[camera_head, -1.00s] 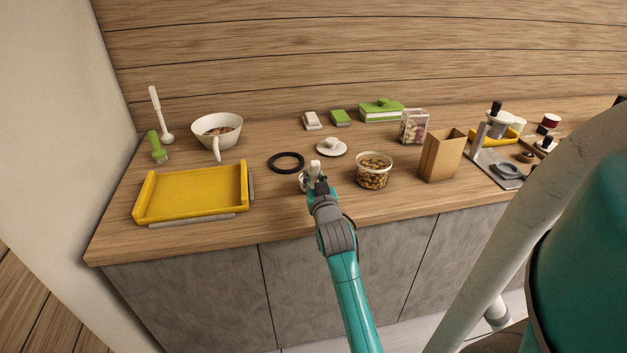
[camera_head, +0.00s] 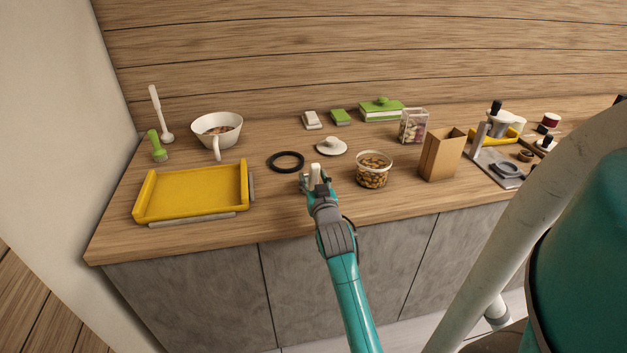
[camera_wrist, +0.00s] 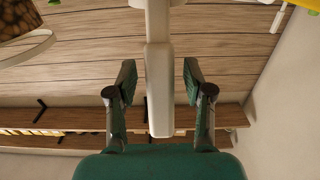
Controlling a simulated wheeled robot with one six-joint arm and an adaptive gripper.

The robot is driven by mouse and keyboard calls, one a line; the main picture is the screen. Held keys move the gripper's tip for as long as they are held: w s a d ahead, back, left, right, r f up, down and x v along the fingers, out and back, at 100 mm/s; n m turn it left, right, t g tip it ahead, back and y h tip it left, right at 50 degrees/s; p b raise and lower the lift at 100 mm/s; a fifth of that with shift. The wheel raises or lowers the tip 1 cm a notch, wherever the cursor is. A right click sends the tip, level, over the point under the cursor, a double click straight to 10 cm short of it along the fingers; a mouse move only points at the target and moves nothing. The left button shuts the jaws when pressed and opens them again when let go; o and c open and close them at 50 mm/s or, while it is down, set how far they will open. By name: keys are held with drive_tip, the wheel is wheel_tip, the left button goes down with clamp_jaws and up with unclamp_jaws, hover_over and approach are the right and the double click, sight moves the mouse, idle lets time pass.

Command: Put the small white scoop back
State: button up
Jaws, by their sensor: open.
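The small white scoop shows as a pale upright handle (camera_head: 316,171) at my gripper, near the front of the counter. In the wrist view its long white handle (camera_wrist: 159,85) stands between my two fingers, with a visible gap on each side. My gripper (camera_head: 314,181) is open around the handle; its fingers also show in the wrist view (camera_wrist: 158,80). The scoop's lower end is hidden, and I cannot tell what it rests on. A clear tub of nuts (camera_head: 373,172) stands just right of my gripper. A white lid (camera_head: 331,148) lies behind it.
A black ring (camera_head: 286,163) lies left of my gripper. A yellow tray (camera_head: 192,192) is farther left, with a white bowl (camera_head: 216,126) behind it. A brown paper bag (camera_head: 442,155) stands right of the tub. The counter's front strip is clear.

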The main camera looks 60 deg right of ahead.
drive_tip(key=v, duration=1.2)
drive_tip(key=s+a+f+n+t+y, duration=0.25)
drive_tip(key=a+f, duration=0.25)
drive_tip(key=a, duration=0.6)
drive_tip(key=s+a+f+n+t+y, duration=0.15)
drive_tip(key=a+f+y, duration=0.3)
drive_tip(key=a, duration=0.55)
drive_tip(key=s+a+n+g+y, duration=0.1)
drive_tip(key=s+a+n+y, duration=0.4)
drive_tip(key=s+a, duration=0.9)
drive_tip(key=s+f+y, duration=0.1)
drive_tip(key=s, duration=0.3)
drive_tip(key=shift+s+a+n+y, duration=0.35)
drive_tip(key=shift+n+y, duration=0.05)
